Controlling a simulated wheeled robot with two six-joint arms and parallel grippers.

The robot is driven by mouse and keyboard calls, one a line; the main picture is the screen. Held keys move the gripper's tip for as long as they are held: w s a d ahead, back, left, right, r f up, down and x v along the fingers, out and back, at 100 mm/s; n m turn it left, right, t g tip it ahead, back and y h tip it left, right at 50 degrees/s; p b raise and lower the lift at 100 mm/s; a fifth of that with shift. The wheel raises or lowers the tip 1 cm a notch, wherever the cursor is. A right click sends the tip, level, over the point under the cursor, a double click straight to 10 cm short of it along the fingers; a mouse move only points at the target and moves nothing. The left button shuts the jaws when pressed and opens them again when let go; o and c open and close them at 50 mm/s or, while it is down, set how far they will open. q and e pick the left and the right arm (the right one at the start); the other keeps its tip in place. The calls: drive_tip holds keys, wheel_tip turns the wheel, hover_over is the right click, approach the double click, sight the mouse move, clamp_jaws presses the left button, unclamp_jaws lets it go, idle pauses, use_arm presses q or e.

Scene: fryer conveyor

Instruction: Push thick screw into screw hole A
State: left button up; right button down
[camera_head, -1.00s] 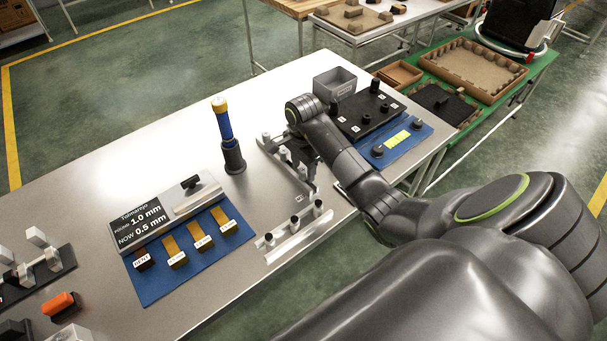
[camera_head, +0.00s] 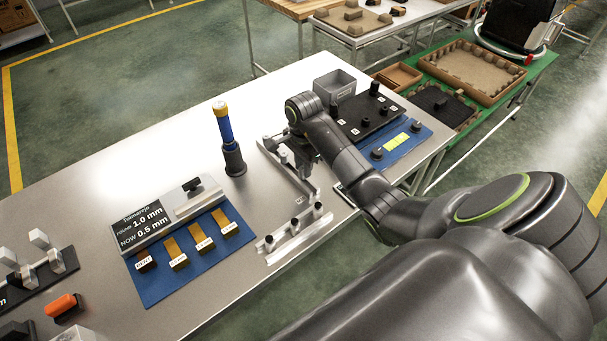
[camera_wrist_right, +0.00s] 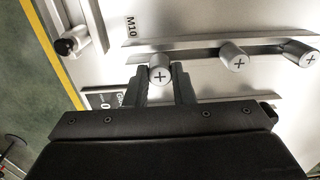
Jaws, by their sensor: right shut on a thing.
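In the right wrist view, my right gripper (camera_wrist_right: 161,80) is shut on a thick silver screw (camera_wrist_right: 160,73) with a cross on its head. The screw stands at one end of the rail marked M10 (camera_wrist_right: 215,52), with two similar screws beyond it. In the head view, the right gripper (camera_head: 303,163) is over this rail (camera_head: 308,188), and my arm partly hides it. The black plate (camera_head: 352,128) with small white labels and black posts lies to its right. The letters and screw hole A cannot be made out. My left gripper is not in view.
A grey bin (camera_head: 334,86) stands behind the black plate, and a blue panel (camera_head: 408,138) lies in front of it. A blue-and-yellow tool in a black stand (camera_head: 234,160) rises to the left. A second screw rail (camera_head: 281,242) lies nearer the table edge.

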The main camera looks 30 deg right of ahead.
drive_tip(key=shift+r+p, duration=0.9)
drive_tip(key=shift+r, duration=0.8)
